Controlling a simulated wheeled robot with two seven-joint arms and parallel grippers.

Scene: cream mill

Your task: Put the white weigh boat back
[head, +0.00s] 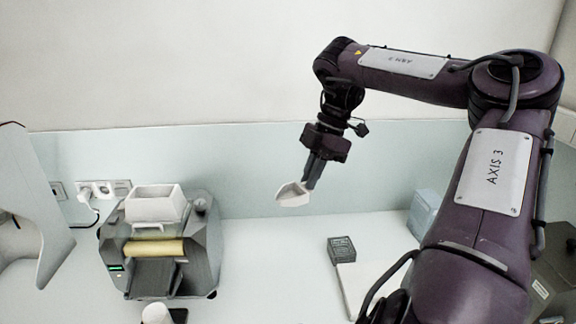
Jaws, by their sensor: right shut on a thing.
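The white weigh boat (292,195) is a small, shallow, open scoop-like dish near the middle of the head view. My right gripper (309,183) points down and is shut on the right side of the boat. The boat appears to be held above the white worktop, close to the pale back panel. My left gripper is not in view.
A grey machine (205,255) with a white hopper (155,203) and a yellowish roller stands at the left. A small white cup (156,313) is in front of it. A dark small box (342,250) lies by a pale flat board (372,285). The worktop between is clear.

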